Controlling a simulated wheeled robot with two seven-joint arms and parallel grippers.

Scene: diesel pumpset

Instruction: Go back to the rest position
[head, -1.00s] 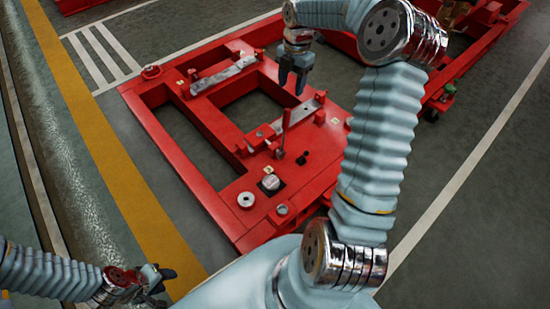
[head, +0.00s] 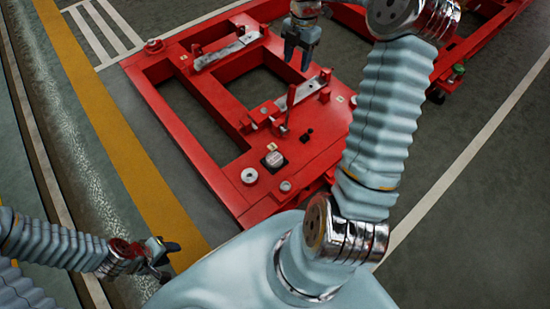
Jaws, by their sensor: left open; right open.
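My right gripper (head: 300,46) hangs over the red frame in the head view, jaws pointing down, open and with nothing between the fingers. Its arm comes up from the bottom and bends over at the top right. My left gripper (head: 168,255) is low at the left, beside the yellow floor stripe and clear of the red frame. Its fingers are small and dark here, and it is open with nothing seen in it. The red frame (head: 190,150) lies on the floor under my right arm, which hides part of its right side.
A yellow stripe (head: 120,140) runs along the left. Grey floor at the right (head: 480,210) is clear.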

